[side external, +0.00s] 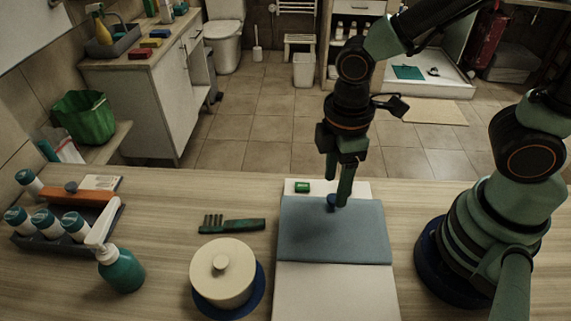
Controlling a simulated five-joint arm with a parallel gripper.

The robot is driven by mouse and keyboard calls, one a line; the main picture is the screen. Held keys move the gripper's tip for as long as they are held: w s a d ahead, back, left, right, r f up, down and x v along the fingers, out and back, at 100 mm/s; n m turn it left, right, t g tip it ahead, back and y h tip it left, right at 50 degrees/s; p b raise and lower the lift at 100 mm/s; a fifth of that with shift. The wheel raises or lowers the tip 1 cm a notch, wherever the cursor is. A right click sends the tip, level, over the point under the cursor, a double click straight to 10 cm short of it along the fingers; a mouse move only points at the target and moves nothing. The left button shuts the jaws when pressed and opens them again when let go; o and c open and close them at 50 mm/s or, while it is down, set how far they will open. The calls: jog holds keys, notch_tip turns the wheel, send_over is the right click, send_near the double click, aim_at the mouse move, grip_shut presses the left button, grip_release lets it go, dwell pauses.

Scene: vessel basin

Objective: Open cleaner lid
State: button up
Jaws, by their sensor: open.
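A flat blue-grey panel (335,240) lies over a white rectangular base (335,292) on the wooden counter. I cannot tell whether the panel is the cleaner's lid. A small dark blue knob-like piece (331,203) shows at the panel's back part. My gripper (337,202) points down with its fingers open right at this piece; I cannot tell whether they touch it. A round cream vessel (222,290) wears a cream lid with a central knob (221,262), seated on top, left of my gripper. A small green piece (302,187) lies on the white base behind the panel.
The vessel stands on a blue round mat (259,291). A dark green comb (232,225) lies behind it. A teal spray bottle (121,271) and a tray (88,246) of several white-and-teal bottles stand left. Bare counter lies between bottle and comb.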

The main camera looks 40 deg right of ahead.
aim_at(333, 198)
jog(key=shift+f, duration=1.65)
grip_shut()
